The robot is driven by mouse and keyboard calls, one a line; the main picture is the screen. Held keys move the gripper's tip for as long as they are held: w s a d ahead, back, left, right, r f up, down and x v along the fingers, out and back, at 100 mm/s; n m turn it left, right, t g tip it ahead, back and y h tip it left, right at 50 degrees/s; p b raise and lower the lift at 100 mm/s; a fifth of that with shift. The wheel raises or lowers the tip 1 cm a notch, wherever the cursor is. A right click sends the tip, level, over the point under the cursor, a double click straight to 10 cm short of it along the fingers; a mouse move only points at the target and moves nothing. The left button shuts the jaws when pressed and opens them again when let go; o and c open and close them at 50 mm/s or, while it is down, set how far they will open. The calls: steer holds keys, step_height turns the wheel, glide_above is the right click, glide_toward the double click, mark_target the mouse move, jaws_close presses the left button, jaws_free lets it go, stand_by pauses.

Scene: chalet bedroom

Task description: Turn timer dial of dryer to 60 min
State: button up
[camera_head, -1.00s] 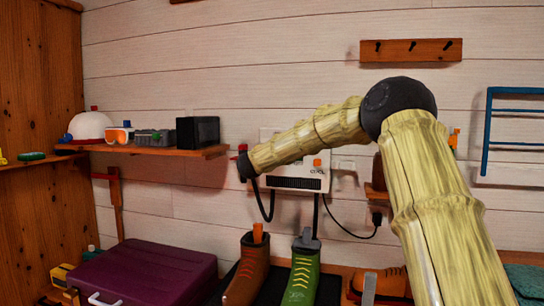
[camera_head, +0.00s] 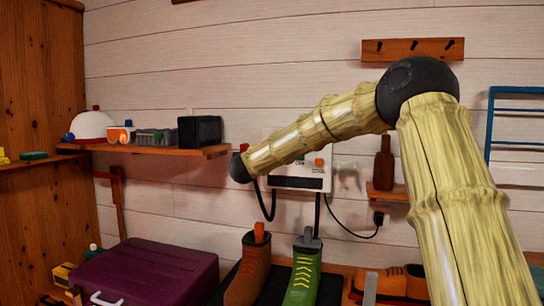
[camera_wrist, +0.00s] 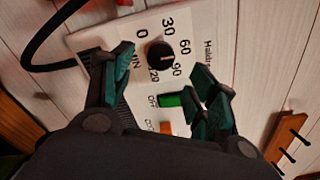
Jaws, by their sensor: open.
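The dryer is a white wall box, partly hidden behind my arm in the head view (camera_head: 290,183). Its panel fills the middle of the wrist view (camera_wrist: 100,38). The round black timer dial (camera_wrist: 160,55) has 0, 30, 60, 90 and 120 printed around it. Its pale mark seems to point near 90. My gripper (camera_wrist: 163,66) is open, with one dark green finger left of the dial and the other at lower right. I cannot tell whether either finger touches it. My gripper's fingers are not visible in the head view.
A green switch (camera_wrist: 171,99) marked OFF and an orange switch (camera_wrist: 166,127) are beside the dial. A dark hose hangs from the dryer. Boots (camera_head: 301,272) stand below. A shelf (camera_head: 150,149) is left, and a brown bottle (camera_head: 384,166) stands right.

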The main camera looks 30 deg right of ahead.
steer(key=shift+v, duration=2.65)
